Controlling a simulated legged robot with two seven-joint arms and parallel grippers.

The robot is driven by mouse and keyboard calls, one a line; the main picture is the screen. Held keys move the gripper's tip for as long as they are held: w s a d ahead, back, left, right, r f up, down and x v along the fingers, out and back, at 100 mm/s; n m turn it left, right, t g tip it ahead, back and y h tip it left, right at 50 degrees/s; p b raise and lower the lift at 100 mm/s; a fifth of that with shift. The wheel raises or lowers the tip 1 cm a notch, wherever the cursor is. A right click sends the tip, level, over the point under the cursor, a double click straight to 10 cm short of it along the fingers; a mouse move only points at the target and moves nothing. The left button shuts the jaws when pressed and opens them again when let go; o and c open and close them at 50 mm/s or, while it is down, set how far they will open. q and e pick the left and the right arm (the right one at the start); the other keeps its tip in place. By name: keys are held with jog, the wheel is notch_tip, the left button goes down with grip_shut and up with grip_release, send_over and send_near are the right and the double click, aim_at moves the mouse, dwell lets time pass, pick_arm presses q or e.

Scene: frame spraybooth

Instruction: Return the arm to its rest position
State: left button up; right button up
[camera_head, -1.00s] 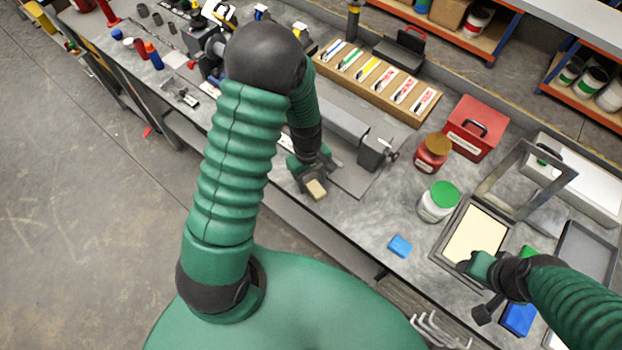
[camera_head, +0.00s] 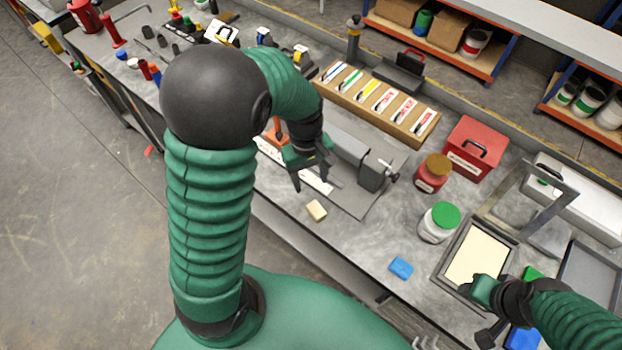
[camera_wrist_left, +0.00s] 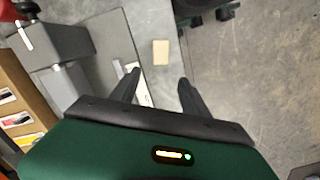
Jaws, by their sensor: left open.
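My left gripper (camera_head: 312,184) is open and empty above the workbench, near the front edge of a grey plate. In the left wrist view its two dark fingers (camera_wrist_left: 158,80) are spread apart. A small tan block (camera_head: 316,210) lies on the bench just in front of the left gripper, apart from it. The block also shows in the left wrist view (camera_wrist_left: 160,52), beyond the fingertips.
A grey vise-like fixture (camera_head: 372,172) stands right of the left gripper. Behind it is a wooden rack (camera_head: 342,98) of labelled cards. A blue block (camera_head: 401,268), a green-lidded jar (camera_head: 438,222), a red jar (camera_head: 432,173) and a red box (camera_head: 473,148) stand to the right.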

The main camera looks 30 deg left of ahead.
pick_arm(q)
jog(key=s+d+r+m+t+y, duration=0.1)
jog(key=s+d+m+t, duration=0.2)
jog(key=m, duration=0.8)
jog(key=s+d, duration=0.2)
jog(key=shift+d+r, duration=0.25)
jog(key=shift+d, duration=0.05)
